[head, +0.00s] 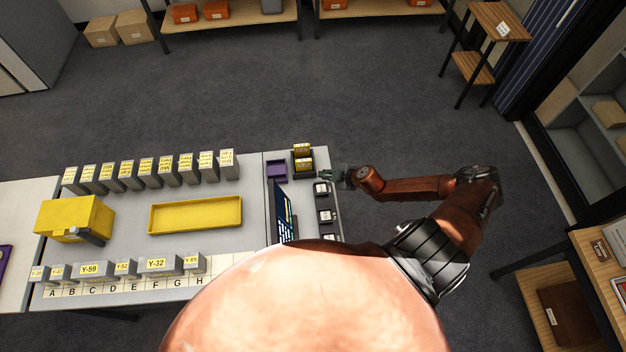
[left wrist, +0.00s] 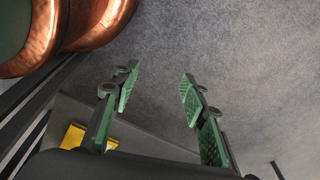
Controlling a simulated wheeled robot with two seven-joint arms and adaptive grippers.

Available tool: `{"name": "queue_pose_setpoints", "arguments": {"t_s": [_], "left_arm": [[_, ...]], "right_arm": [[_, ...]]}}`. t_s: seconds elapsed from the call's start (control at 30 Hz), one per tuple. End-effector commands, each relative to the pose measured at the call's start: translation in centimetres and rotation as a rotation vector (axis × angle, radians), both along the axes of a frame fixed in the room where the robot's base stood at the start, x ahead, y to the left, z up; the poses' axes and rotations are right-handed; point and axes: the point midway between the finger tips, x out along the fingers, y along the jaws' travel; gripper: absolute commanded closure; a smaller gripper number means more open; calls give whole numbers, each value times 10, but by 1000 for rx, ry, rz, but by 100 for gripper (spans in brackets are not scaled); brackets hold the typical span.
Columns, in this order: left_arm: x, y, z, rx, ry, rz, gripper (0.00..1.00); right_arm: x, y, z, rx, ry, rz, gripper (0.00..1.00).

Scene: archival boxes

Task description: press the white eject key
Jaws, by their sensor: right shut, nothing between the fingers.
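Small dark key units with pale tops stand in a column at the right edge of the table: a far one (head: 321,188), a middle one (head: 326,215) and a near one (head: 329,237), partly hidden. Their labels are too small to read, so I cannot tell which is the white eject key. My right gripper (head: 326,175) is shut and empty, just beyond the far unit; I cannot tell whether it touches it. My left gripper (left wrist: 160,88) is open and empty in the left wrist view, with grey floor between its green-padded fingers.
A dark screen (head: 283,213) stands left of the keys. A purple tray (head: 277,171) and yellow-labelled boxes (head: 302,158) lie beyond. A yellow tray (head: 195,215), a yellow case (head: 75,217) and rows of grey boxes (head: 190,170) fill the table.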

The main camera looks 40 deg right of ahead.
Motion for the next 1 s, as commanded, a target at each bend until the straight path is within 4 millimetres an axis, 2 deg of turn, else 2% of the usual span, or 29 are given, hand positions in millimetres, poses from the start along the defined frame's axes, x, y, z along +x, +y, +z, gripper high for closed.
{"name": "queue_pose_setpoints", "arguments": {"t_s": [0.13,0.3,0.4,0.53,0.8,1.0], "left_arm": [[-18,0,-2,0,21,5,60],[-54,1,-4,2,65,15,60],[-65,2,-6,3,79,17,60],[-61,2,-12,3,73,16,60],[-23,-1,-40,-1,25,7,60],[-28,-1,-69,-1,32,9,60]], "right_arm": [[4,5,-1,-1,1,11,100],[8,9,0,0,0,20,100],[8,10,-2,0,1,21,100],[8,9,-8,-1,1,19,100],[7,8,-35,-1,0,17,100],[6,7,-61,-1,1,16,100]]}}
